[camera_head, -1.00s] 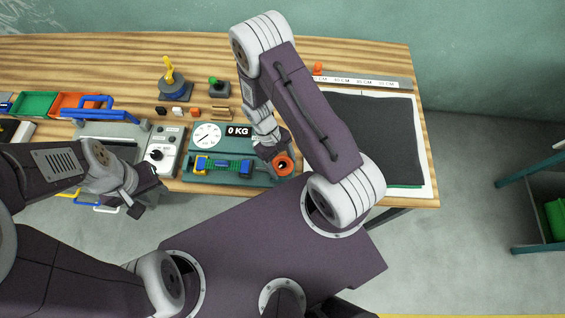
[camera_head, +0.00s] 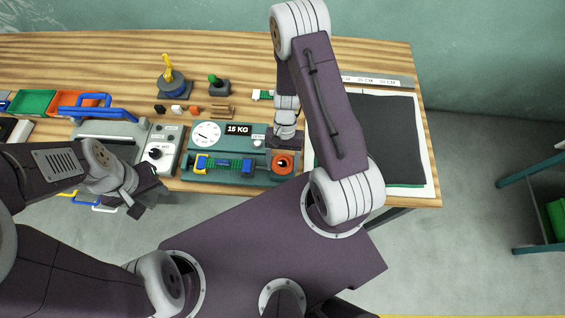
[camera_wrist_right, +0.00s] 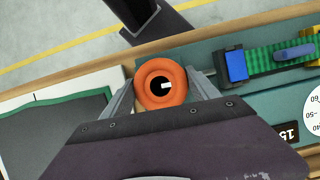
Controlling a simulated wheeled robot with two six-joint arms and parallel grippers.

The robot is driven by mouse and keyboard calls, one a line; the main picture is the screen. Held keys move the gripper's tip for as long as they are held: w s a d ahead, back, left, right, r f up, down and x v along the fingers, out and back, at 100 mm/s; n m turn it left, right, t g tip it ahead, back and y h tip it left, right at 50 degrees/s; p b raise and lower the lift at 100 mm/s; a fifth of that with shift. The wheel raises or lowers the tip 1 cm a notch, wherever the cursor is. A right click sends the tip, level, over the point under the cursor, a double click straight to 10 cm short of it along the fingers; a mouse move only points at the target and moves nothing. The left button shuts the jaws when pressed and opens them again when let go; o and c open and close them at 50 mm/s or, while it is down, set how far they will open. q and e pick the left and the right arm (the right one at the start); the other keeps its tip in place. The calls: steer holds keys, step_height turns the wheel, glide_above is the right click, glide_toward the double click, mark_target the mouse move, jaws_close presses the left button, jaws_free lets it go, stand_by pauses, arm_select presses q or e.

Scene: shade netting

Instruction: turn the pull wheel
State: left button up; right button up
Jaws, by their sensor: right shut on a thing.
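The orange pull wheel (camera_head: 283,163) sits at the right end of the teal tester base (camera_head: 240,179). It also shows in the right wrist view (camera_wrist_right: 161,85), with a dark centre and a small white mark. My right gripper (camera_wrist_right: 160,92) is shut on the wheel, one finger on each side. In the head view the right gripper (camera_head: 284,145) reaches the wheel from behind. A green strap sample (camera_head: 225,166) with blue and yellow clamps lies left of the wheel. The display (camera_head: 238,129) reads 15 KG beside a round white dial (camera_head: 206,134). My left gripper (camera_head: 139,204) hangs at the table's front edge, its jaws unclear.
A grey machine with a blue handle (camera_head: 97,112) and a control box with a black knob (camera_head: 156,153) stand left of the tester. A dark net sheet (camera_head: 385,135) lies on the right, with a ruler (camera_head: 378,80) behind it.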

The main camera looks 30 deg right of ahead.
steer(key=shift+w+m+t+y+b, duration=0.1)
steer(key=shift+m+t+y+b, duration=0.25)
steer(key=shift+m, duration=0.65)
steer(key=o, duration=1.4)
steer(key=shift+c, duration=0.2)
steer(key=v, duration=0.9)
steer(key=shift+r+b, duration=0.1)
steer(key=shift+b, duration=0.2)
